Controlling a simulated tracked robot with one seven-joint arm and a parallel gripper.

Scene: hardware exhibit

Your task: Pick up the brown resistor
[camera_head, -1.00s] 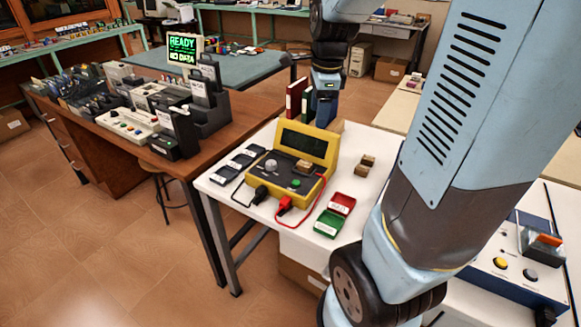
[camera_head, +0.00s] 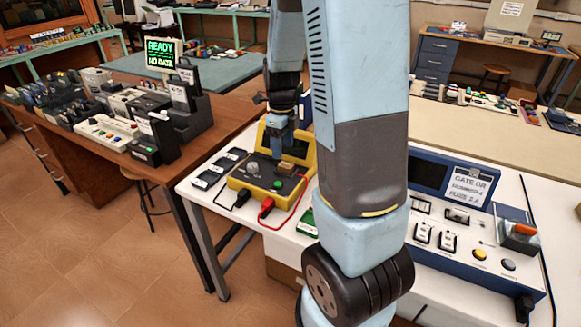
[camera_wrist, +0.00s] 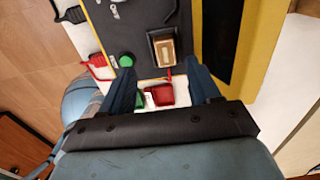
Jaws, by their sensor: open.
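A brown block (camera_wrist: 166,50), apparently the brown resistor, sits in a dark socket on the yellow tester (camera_head: 240,186). It shows in the head view (camera_head: 286,167) just below my gripper (camera_head: 281,153). In the wrist view my gripper (camera_wrist: 160,66) is open and empty. Its two blue fingers are spread on either side of the block's line, with the block a little beyond the tips, nearer the right finger. I cannot tell the height left between them.
A green button (camera_wrist: 126,61) is near the left finger. A red tray (camera_wrist: 159,95) and a green tray (camera_wrist: 140,102) lie beside the tester. A blue device (camera_head: 465,260) stands at the right. My arm hides part of the white table.

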